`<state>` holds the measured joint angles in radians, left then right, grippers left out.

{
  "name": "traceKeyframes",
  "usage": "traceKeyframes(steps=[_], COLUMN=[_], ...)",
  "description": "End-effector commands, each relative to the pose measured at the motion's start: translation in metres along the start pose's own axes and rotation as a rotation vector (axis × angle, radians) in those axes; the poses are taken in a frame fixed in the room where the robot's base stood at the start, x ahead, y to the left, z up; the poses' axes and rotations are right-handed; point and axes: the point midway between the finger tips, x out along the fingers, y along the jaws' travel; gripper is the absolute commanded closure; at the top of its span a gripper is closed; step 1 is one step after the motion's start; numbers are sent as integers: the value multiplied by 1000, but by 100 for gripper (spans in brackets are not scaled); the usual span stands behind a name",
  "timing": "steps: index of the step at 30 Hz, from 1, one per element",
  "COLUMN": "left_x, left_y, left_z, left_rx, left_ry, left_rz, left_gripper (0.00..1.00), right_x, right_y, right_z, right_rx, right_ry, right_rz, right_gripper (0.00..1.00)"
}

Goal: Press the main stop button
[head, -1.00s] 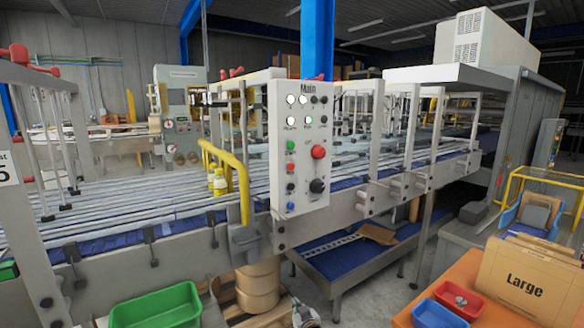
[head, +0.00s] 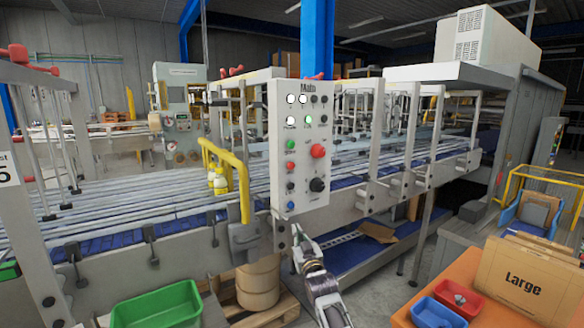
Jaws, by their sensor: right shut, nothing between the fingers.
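The white control panel labelled "Main" (head: 301,190) is mounted on the front of the machine. A large red mushroom button (head: 318,151) sticks out on its right side. A small red button (head: 290,167) sits in the panel's left column, below a green one (head: 291,144). A black knob (head: 317,185) is under the large red button. My right gripper (head: 296,233) is shut and empty, pointing up just below the panel's lower edge, well below the red button and apart from it. My left gripper is not in view.
A green bin (head: 157,306) is at the lower left. An orange table (head: 463,269) with red and blue trays and a "Large" box (head: 522,284) is at the lower right.

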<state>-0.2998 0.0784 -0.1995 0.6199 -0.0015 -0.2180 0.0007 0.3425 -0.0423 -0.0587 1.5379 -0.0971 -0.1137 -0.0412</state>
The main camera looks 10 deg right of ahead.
Motion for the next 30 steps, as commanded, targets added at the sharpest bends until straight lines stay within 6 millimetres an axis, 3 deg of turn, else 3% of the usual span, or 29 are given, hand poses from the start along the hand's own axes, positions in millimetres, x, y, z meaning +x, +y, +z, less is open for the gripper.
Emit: traceKeyframes(steps=[11, 21, 27, 30], left_x=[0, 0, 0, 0], left_y=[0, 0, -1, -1], left_z=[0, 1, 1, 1], left_rx=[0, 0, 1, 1], left_ry=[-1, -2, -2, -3], left_rz=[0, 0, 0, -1], left_gripper=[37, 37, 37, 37], right_x=[-13, -42, -61, -64], right_y=[23, 41, 46, 45], right_z=[-112, -207, -250, -256], right_rx=[-44, -106, -155, -198], right_ry=[206, 396, 492, 524], right_rz=[47, 95, 121, 134], right_gripper=[100, 100, 100, 100])
